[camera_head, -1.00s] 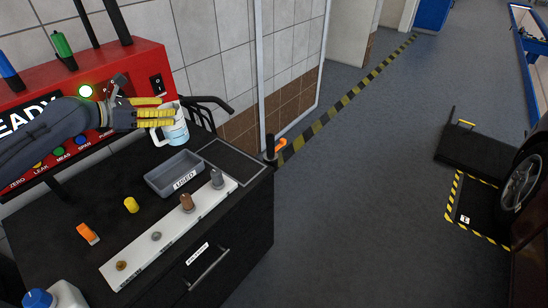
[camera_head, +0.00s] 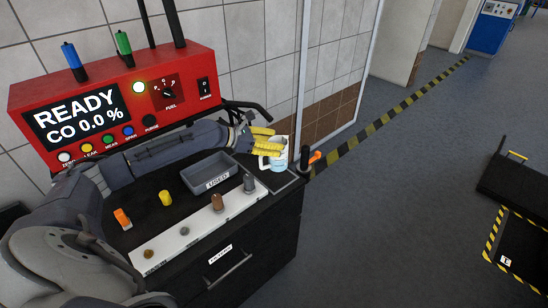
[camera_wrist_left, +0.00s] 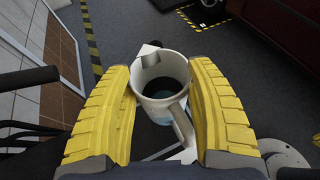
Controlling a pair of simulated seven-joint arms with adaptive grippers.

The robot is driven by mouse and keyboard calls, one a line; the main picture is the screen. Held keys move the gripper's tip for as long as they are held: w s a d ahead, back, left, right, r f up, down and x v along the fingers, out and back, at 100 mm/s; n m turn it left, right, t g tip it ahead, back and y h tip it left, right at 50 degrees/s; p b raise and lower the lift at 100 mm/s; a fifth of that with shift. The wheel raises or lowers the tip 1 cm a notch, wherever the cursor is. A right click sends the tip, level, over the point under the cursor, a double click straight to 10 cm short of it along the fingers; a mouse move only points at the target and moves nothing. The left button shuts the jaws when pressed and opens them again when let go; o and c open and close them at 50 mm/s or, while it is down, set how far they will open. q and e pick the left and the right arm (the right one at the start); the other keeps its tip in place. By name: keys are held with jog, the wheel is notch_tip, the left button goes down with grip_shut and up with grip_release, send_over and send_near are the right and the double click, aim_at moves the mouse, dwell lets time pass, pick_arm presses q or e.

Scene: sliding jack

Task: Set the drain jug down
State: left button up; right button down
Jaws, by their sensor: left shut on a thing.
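The drain jug (camera_head: 281,153) is a white mug-like jug with a handle and a pale blue band. It is upright over the right end of the black cart top (camera_head: 190,179). My left gripper (camera_head: 264,142) has its yellow fingers shut on the jug. In the left wrist view the jug (camera_wrist_left: 160,72) sits between both yellow fingers, its mouth open and dark inside, its handle toward the wrist. A thin-outlined square (camera_head: 283,184) on the cart top lies beneath or just in front of the jug. I cannot tell whether the jug's base touches it. My right gripper is not in view.
A grey tray labelled USED (camera_head: 208,176) and a white strip (camera_head: 200,225) with several fittings lie left of the jug. An orange-and-black handle (camera_head: 310,157) stands at the cart's right edge. The red analyser (camera_head: 115,105) reads READY, CO 0.0 %.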

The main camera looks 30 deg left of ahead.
aim_at(269, 157)
pick_arm(q)
jog(key=shift+f, duration=3.15)
jog(key=shift+f, duration=0.15)
jog(key=o, duration=1.6)
jog(key=v, duration=1.2)
